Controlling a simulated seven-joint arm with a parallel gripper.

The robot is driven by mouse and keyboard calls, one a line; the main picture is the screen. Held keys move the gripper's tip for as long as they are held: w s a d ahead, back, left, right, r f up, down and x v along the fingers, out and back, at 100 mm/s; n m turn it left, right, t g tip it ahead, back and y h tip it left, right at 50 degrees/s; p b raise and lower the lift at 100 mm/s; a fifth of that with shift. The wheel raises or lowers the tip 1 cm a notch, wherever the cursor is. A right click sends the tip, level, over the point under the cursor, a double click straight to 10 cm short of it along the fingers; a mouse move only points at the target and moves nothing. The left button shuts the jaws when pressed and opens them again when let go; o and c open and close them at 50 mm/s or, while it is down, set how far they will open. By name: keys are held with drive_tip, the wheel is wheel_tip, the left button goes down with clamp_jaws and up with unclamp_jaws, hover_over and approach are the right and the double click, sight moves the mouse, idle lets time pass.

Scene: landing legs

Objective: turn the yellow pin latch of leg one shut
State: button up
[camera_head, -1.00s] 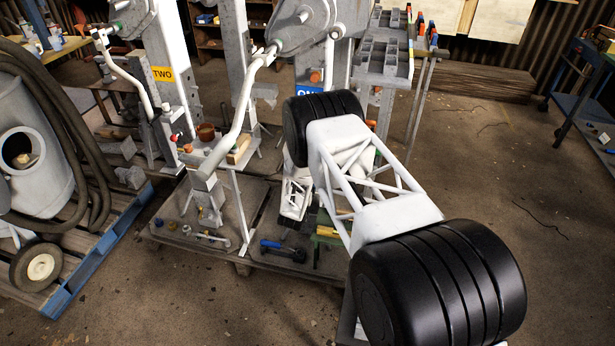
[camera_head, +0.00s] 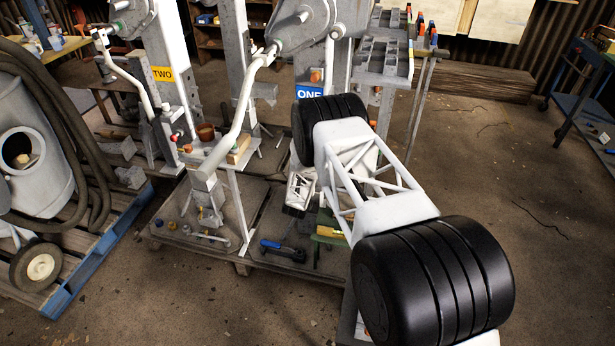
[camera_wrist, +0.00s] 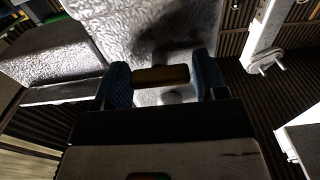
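Leg one stands at the back centre of the head view, marked by a blue ONE plate (camera_head: 308,93). In the wrist view my gripper (camera_wrist: 162,82) has its two blue-padded fingers apart. A dull yellow-brown bar (camera_wrist: 160,76), which looks like the yellow pin latch, lies crosswise between the fingers in front of a rough grey metal face (camera_wrist: 140,30). It spans almost the whole gap. I cannot tell whether the fingers press on it. In the head view my gripper and the latch cannot be made out; my own arm fills the middle.
Leg two, with a yellow TWO plate (camera_head: 162,74), stands to the left. A low pallet bench with a blue-handled tool (camera_head: 283,251) lies below. A grey bin rack (camera_head: 385,50) stands behind at right. A grey hose machine (camera_head: 30,150) is at far left.

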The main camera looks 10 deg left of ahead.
drive_tip(key=c, duration=0.6)
drive_tip(key=shift+o, duration=0.2)
drive_tip(key=shift+m, duration=0.4)
drive_tip(key=m, duration=0.8)
drive_tip(key=shift+d, duration=0.15)
drive_tip(key=m, duration=0.4)
drive_tip(key=shift+f+m, duration=0.1)
drive_tip(key=shift+m, duration=0.2)
drive_tip(key=m, duration=0.4)
drive_tip(key=shift+f+m, duration=0.1)
drive_tip(key=shift+m, duration=0.2)
